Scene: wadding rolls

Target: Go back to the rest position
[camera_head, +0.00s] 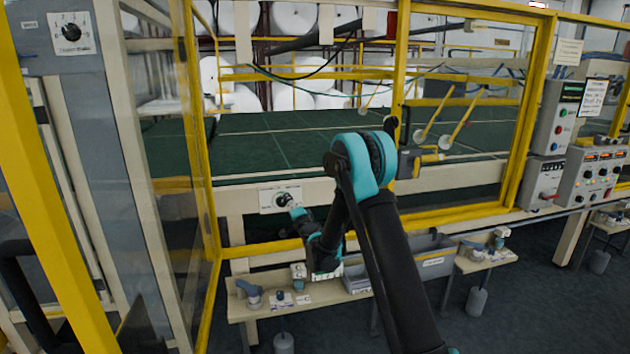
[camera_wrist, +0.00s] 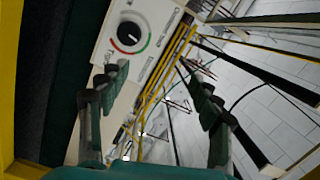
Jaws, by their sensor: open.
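My arm reaches forward in the head view, bent at a teal elbow. My gripper (camera_head: 297,213) is in front of the machine's beige rail, close to a small white panel (camera_head: 267,203) with a dark round knob (camera_head: 283,200). In the wrist view my gripper (camera_wrist: 157,85) has its two fingers spread wide, with nothing between the tips. The knob (camera_wrist: 130,36) with its red and green scale lies beyond the left finger, apart from it. In the head view the fingers are small and partly hidden.
Yellow frame posts (camera_head: 203,140) stand left of my arm. A low shelf (camera_head: 330,297) with small parts and a grey bin (camera_head: 428,262) lies below. Control boxes (camera_head: 597,178) are at the right. A dial (camera_head: 70,32) sits at the upper left. Dark floor is open at the lower right.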

